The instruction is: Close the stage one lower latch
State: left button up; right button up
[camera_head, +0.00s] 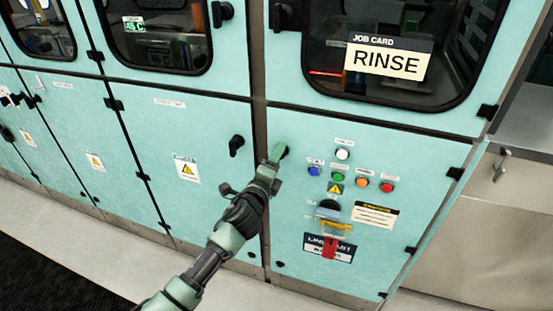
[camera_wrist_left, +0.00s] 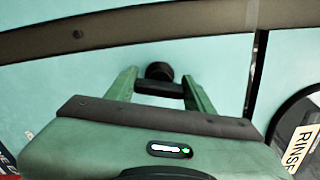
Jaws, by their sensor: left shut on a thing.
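My left gripper (camera_head: 277,155) reaches up to the left edge of the lower door panel (camera_head: 310,125) under the RINSE window. In the left wrist view, its two green fingers (camera_wrist_left: 160,88) stand on either side of a black latch handle (camera_wrist_left: 159,71) and are shut on it. The handle has a round knob and a bar lying across between the fingers. In the head view my gripper hides most of this latch. My right gripper is not in view.
Another black latch (camera_head: 236,145) sits on the panel to the left. Upper latches (camera_head: 283,16) flank the post. Coloured buttons (camera_head: 339,177), a yellow handle (camera_head: 336,227) and a red tag (camera_head: 329,248) are on the panel to the right. Clear floor (camera_head: 90,236) lies in front.

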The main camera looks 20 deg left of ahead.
pick_arm(q)
jog(key=shift+f+n, duration=0.1)
jog(key=shift+n, duration=1.4)
jog(key=o, duration=1.4)
jog(key=shift+s, duration=0.1)
jog(key=s, duration=0.7)
jog(key=shift+s+a+b, duration=0.15)
jog(key=shift+s+b, duration=0.15)
jog(key=shift+b, duration=0.05)
